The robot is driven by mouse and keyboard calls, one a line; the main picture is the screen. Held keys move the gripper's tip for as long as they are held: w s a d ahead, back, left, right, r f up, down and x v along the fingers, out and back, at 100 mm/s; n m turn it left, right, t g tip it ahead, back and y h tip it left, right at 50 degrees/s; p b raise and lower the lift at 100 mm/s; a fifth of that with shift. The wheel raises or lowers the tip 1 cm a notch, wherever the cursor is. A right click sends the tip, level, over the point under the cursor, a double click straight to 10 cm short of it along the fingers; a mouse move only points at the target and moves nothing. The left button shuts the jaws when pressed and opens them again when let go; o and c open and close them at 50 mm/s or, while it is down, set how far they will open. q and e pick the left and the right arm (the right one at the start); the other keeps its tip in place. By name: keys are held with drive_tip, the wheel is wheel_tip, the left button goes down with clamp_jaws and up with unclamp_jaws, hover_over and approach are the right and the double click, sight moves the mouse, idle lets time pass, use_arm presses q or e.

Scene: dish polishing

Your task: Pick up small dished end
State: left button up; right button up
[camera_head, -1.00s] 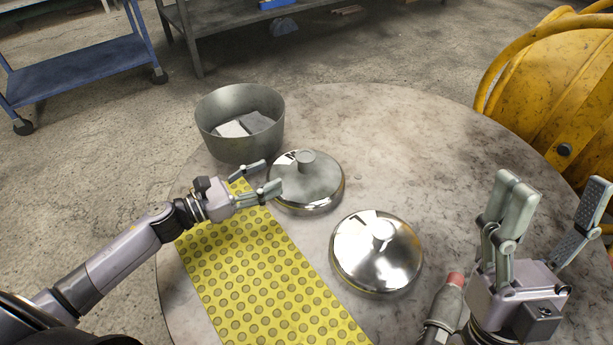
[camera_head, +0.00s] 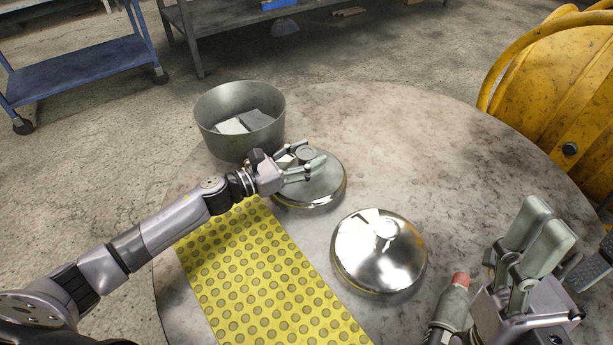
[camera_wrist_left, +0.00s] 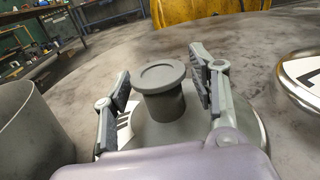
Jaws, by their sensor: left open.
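The small dished end (camera_head: 327,187), a shiny domed lid with a grey knob (camera_wrist_left: 162,76), lies on the round table beyond the yellow mat. My left gripper (camera_head: 309,154) is open at its knob. In the left wrist view the knob stands between the spread fingers, with a gap visible on both sides. A second, wider-looking shiny dished end (camera_head: 378,262) lies nearer to me on the table, and its edge shows at the right of the left wrist view (camera_wrist_left: 305,75). My right gripper (camera_head: 562,257) is at the lower right, with its fingers apart and empty.
A grey metal pot (camera_head: 222,141) with light and dark blocks stands behind my left gripper. A yellow dotted mat (camera_head: 262,280) covers the near left. A grey tool with a red tip (camera_head: 452,302) lies beside my right gripper. The table's back right (camera_head: 430,140) is clear.

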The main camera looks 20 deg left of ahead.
use_arm(q)
drive_tip(key=shift+c, duration=0.5)
clamp_jaws()
idle(0.4)
drive_tip(key=shift+r, duration=0.2)
